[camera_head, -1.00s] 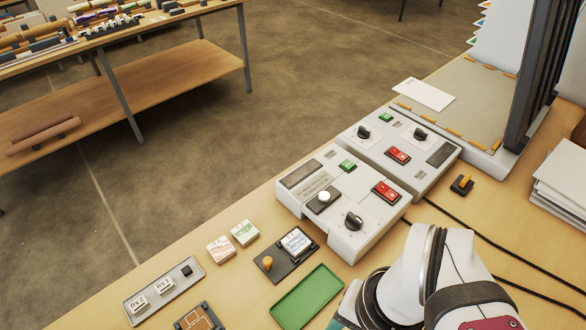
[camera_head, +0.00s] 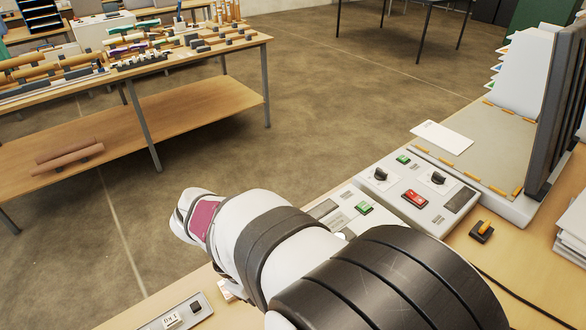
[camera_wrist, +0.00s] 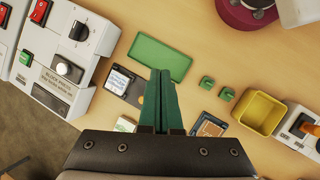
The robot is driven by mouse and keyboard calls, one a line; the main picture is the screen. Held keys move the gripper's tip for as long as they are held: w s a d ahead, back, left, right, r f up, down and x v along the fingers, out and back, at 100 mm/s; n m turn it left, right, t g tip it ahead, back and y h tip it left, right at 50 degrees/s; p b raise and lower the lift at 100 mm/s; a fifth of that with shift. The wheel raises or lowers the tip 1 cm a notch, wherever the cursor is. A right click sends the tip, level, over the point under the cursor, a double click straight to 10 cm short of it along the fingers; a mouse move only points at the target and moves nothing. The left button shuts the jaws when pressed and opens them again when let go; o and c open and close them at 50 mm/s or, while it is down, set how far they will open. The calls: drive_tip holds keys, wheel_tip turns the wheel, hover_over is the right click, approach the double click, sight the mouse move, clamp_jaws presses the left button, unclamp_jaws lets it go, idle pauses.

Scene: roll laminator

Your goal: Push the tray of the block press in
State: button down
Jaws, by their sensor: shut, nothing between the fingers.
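My gripper (camera_wrist: 161,73), with green fingers, is shut and empty in the wrist view, above the table. Its tips overlap the edges of a dark plate (camera_wrist: 135,97) bearing a white printed block (camera_wrist: 118,78) and of a flat green tray (camera_wrist: 159,58). I cannot tell whether it touches either. I cannot tell which piece is the press tray. In the head view my arm covers most of this area and hides my gripper.
The wrist view shows two small green pieces (camera_wrist: 207,83), a yellow box (camera_wrist: 262,111) and a switch unit (camera_wrist: 305,128) to the right. In the head view, a second control box (camera_head: 424,195) and the laminator bed (camera_head: 470,150) stand at right.

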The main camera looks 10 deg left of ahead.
drive_tip(key=s+a+f+n+t+h, duration=0.1)
drive_tip(key=a+f+n+t, duration=0.25)
drive_tip(key=a+n, duration=0.35)
drive_tip(key=a+f+n+t+h, duration=0.1)
drive_tip(key=a+f+n+t, duration=0.1)
drive_tip(key=a+f+n, duration=0.45)
drive_tip(key=shift+m, duration=0.85)
drive_tip(key=x, duration=0.5)
drive_tip(key=a+x, duration=0.1)
drive_tip(key=x, duration=0.1)
drive_tip(key=shift+w+d+f, duration=0.25)
drive_tip(key=shift+w+f, duration=0.15)
drive_tip(key=shift+w, duration=0.15)
drive_tip(key=w+d, duration=0.2)
drive_tip(key=shift+d, duration=0.4)
drive_tip(key=shift+w+d, duration=0.25)
drive_tip(key=shift+d, duration=0.05)
drive_tip(key=w+d, duration=0.8)
drive_tip(key=shift+w+d, duration=0.4)
